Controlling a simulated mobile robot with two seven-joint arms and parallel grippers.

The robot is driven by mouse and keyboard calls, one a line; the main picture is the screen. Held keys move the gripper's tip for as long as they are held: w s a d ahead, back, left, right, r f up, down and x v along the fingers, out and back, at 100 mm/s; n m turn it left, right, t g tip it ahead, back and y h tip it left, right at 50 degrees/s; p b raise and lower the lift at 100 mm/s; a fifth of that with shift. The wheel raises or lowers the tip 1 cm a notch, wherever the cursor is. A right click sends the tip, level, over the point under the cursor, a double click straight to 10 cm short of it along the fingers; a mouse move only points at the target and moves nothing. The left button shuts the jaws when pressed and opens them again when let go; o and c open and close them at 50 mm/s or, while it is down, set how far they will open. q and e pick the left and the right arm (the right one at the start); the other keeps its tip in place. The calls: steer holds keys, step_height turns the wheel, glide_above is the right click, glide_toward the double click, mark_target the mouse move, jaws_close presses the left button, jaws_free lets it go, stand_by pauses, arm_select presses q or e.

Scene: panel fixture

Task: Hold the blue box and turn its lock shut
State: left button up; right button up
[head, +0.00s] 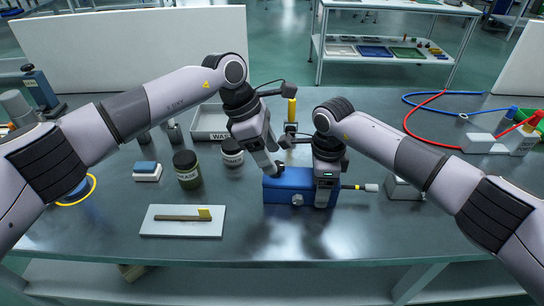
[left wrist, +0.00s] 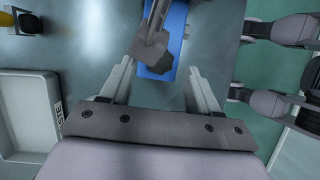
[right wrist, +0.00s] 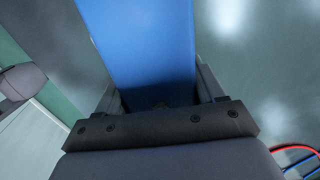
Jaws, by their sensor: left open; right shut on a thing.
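The blue box (head: 283,188) lies on the metal table, with a round silver knob (head: 297,200) on its front face. My right gripper (head: 326,190) is shut across its right part; the box (right wrist: 140,45) fills the space between the fingers in the right wrist view. My left gripper (head: 270,172) is at the box's left end, fingers apart.
A white board with a yellow-tipped strip (head: 180,225) lies at front left. Dark jars (head: 187,170) and a grey tray (head: 210,122) stand left of the box. A screwdriver-like tool (head: 360,187) lies right of it. Red and blue cables (head: 420,125) lie at back right.

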arm_select(q)
steer(key=v, duration=1)
arm_select(e)
steer(key=o, duration=1.5)
steer(key=shift+r, duration=0.1)
step_height(320, 180, up, 12)
steer(key=shift+f, duration=0.2)
steer(key=shift+d+r, duration=0.15)
steer(key=shift+r, duration=0.1)
arm_select(q)
steer(key=shift+r+p, duration=0.9)
arm_select(e)
steer(key=d+r, duration=0.2)
steer(key=d, duration=0.2)
steer(key=shift+s+d+r, duration=0.1)
steer(key=shift+d+r, duration=0.25)
steer(key=shift+r, duration=0.05)
